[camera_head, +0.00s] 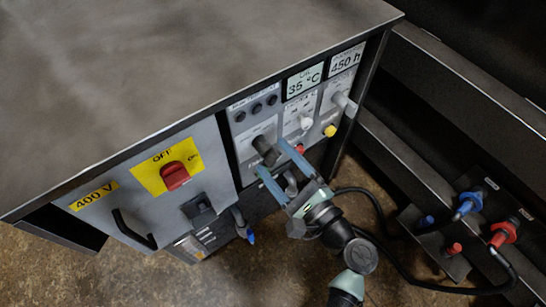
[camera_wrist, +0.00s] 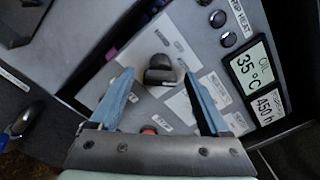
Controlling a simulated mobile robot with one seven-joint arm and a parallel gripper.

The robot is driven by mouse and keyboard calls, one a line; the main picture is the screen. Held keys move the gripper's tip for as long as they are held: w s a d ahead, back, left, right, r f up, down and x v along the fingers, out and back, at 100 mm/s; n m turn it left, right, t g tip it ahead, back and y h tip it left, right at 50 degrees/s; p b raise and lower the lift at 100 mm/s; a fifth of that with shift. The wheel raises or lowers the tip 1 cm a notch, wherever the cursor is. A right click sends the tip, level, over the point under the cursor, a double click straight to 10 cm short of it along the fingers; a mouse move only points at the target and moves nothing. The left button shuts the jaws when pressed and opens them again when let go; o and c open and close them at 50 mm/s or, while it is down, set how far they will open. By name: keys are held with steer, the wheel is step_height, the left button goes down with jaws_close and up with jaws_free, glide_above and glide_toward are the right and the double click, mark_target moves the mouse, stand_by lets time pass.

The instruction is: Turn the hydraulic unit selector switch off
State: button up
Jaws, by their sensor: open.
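A black selector knob (camera_head: 264,148) sticks out from the grey control panel on the cabinet front. It also shows in the wrist view (camera_wrist: 160,68), with its knob end toward me. My gripper (camera_head: 269,156) is open, with its two blue fingers pointing at the panel, one on each side of the knob. In the wrist view my gripper (camera_wrist: 158,74) has clear gaps between the knob and both fingers. The printing around the knob is too small to read. A red rotary switch (camera_head: 175,176) on a yellow OFF/ON plate sits further left.
Displays (camera_head: 304,80) read 35 °C and 450 h above the panel. A grey knob (camera_head: 345,104), a yellow button (camera_head: 330,130) and a red button (camera_head: 299,149) are close by on the right. Hoses with blue (camera_head: 469,203) and red (camera_head: 503,234) couplings lie at the right.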

steer(key=shift+w+a, duration=0.45)
steer(key=shift+w, duration=0.15)
jaws_close()
